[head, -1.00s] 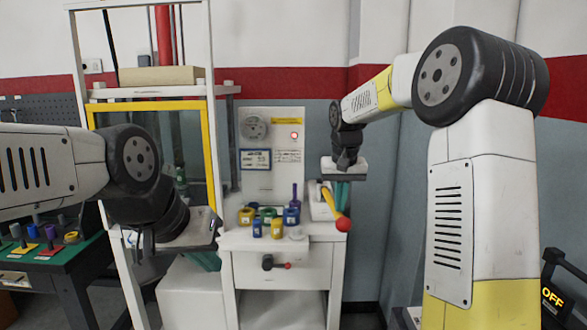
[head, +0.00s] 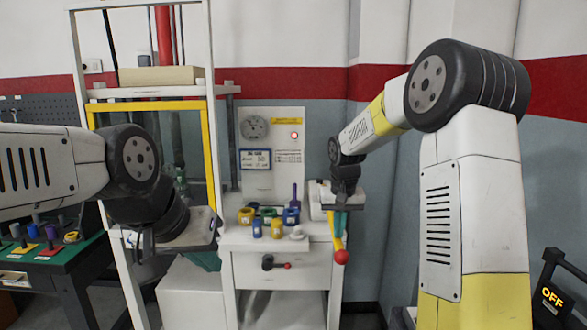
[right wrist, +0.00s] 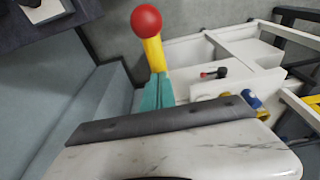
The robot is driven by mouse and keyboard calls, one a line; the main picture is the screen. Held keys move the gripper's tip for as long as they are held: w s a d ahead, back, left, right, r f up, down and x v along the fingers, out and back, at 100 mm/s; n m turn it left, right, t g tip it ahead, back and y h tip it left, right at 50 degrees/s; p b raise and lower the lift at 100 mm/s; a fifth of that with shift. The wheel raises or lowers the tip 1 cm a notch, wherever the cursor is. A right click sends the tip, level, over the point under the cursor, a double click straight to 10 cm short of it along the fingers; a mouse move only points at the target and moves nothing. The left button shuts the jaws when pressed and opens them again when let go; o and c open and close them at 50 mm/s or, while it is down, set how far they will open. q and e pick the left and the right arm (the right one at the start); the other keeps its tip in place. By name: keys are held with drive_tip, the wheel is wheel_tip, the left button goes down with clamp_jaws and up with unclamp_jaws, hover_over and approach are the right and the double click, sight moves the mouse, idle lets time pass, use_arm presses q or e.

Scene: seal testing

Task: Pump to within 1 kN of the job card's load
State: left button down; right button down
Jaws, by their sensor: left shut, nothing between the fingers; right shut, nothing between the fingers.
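The pump lever (head: 337,243) is a yellow bar with a red ball end (head: 341,257), pointing steeply down at the right of the white test stand. In the right wrist view its red ball (right wrist: 146,21) lies just past my fingertips. My right gripper (head: 341,232) is shut, its teal fingers against or just over the lever; contact is unclear. The round gauge (head: 253,127) is on the white panel; its needle is too small to read. The blue-framed job card (head: 255,160) hangs below it, its writing illegible. My left gripper (head: 208,262) is shut by the press frame, partly hidden.
A red lamp (head: 294,135) glows on the panel. Several blue, yellow and green parts (head: 267,215) crowd the stand's top. A yellow-framed guard (head: 208,150) encloses the press at left. A small red-knobbed valve (head: 277,264) sticks out of the stand's front.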

drive_tip(key=shift+f, duration=0.7)
drive_tip(key=shift+s+f, duration=0.15)
drive_tip(key=shift+f, duration=1.35)
drive_tip(key=w+r+v, duration=0.1)
drive_tip(key=w+v, duration=0.2)
drive_tip(key=v, duration=0.9)
drive_tip(key=w+v, duration=0.1)
drive_tip(key=v, duration=0.6)
hover_over(338, 242)
drive_tip(key=s, duration=0.2)
drive_tip(key=shift+w+d, duration=0.15)
